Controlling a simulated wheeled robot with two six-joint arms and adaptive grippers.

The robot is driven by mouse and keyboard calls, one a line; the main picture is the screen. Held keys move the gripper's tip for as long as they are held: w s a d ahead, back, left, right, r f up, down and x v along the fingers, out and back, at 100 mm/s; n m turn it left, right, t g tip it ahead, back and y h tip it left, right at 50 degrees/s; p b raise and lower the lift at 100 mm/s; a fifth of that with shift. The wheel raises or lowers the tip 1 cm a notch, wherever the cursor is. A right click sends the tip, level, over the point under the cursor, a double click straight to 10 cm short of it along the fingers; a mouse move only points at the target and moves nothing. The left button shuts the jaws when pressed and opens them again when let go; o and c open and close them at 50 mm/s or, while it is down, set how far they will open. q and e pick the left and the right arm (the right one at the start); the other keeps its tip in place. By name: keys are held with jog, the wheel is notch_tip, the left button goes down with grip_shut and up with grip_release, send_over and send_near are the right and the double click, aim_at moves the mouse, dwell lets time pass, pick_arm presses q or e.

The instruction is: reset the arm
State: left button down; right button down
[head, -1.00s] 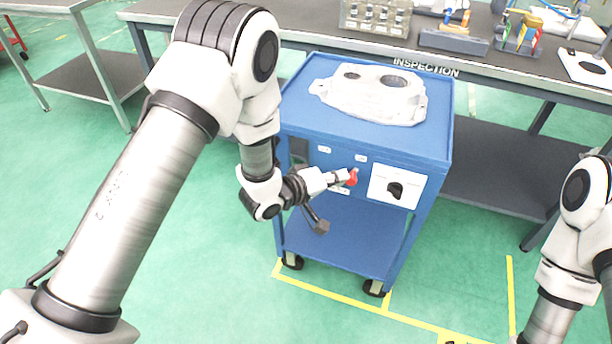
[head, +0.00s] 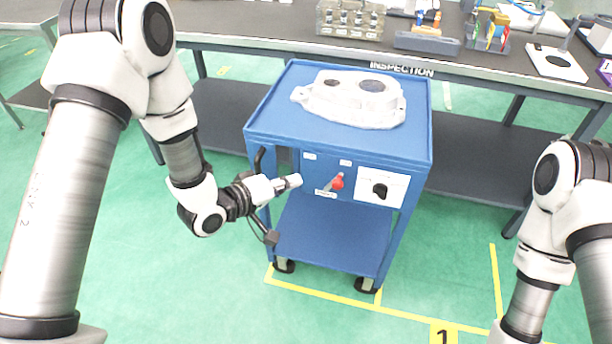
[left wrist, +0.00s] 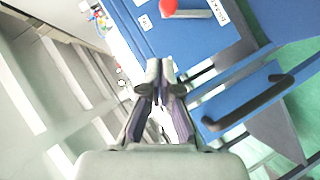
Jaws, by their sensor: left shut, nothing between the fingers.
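My left gripper (head: 292,182) is shut and empty in front of the blue cart's front panel, to the left of a lever with a red knob (head: 337,183). In the left wrist view the closed fingertips (left wrist: 160,68) are in the middle, and the red knob (left wrist: 168,7) is at the top edge, apart from them. My right arm shows at the right of the head view, but its gripper is out of the picture.
The blue cart (head: 268,128) carries a pale aluminium casting (head: 345,100). Its panel also has a black rotary switch (head: 380,190) on a white plate. A black handle (left wrist: 250,103) is on the cart. The inspection bench (head: 300,50) stands behind. Green floor is open in front.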

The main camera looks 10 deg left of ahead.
pick_arm(q)
jog(key=v, duration=0.2)
jog(key=shift+s+a+r, duration=0.2)
jog(key=shift+s+a, duration=0.05)
